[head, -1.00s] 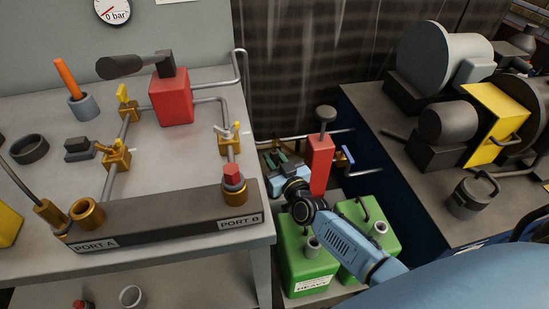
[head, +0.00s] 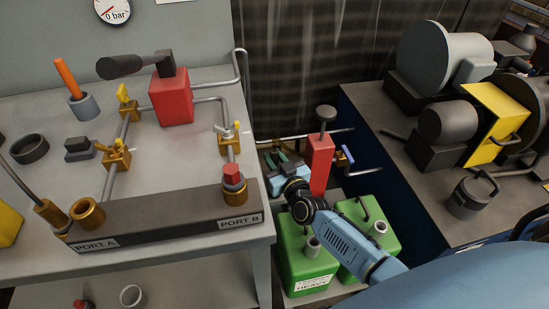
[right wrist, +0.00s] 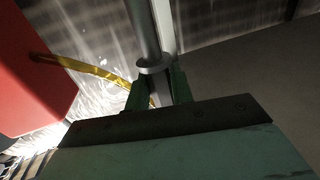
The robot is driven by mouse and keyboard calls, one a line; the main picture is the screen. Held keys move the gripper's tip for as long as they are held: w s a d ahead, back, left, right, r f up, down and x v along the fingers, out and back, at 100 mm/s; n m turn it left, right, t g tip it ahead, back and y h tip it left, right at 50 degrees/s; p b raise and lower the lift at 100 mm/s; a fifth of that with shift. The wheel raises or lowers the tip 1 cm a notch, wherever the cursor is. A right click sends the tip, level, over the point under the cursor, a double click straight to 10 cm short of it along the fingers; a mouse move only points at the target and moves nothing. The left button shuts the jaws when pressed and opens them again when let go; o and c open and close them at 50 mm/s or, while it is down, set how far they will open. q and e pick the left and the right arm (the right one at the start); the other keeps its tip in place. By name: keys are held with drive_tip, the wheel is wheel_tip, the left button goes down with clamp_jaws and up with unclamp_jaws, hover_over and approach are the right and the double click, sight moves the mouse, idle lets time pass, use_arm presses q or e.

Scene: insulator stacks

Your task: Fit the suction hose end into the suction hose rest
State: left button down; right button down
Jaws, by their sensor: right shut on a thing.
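My right gripper (head: 283,162) is beside the red pump block at the back of the low shelf, above and behind the green canisters. In the right wrist view its green fingers (right wrist: 157,98) are shut on a grey tube with a round collar, which I take as the suction hose end (right wrist: 152,66). The collar sits just beyond the fingers and the tube runs on past it. In the head view the held tube is mostly hidden by the gripper and wrist. I cannot tell which part is the suction hose rest. My left gripper is not in view.
The red pump block (head: 320,163) stands close to the right gripper, with a brass pipe (right wrist: 90,70) near the fingers. Two green canisters (head: 304,258) with grey necks stand in front. A workbench (head: 170,245) is at left, a dark bench with motors (head: 420,170) at right.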

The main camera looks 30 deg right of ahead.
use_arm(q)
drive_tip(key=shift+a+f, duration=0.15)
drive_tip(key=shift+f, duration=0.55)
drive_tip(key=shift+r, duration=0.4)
use_arm(e)
drive_tip(key=shift+f, duration=0.2)
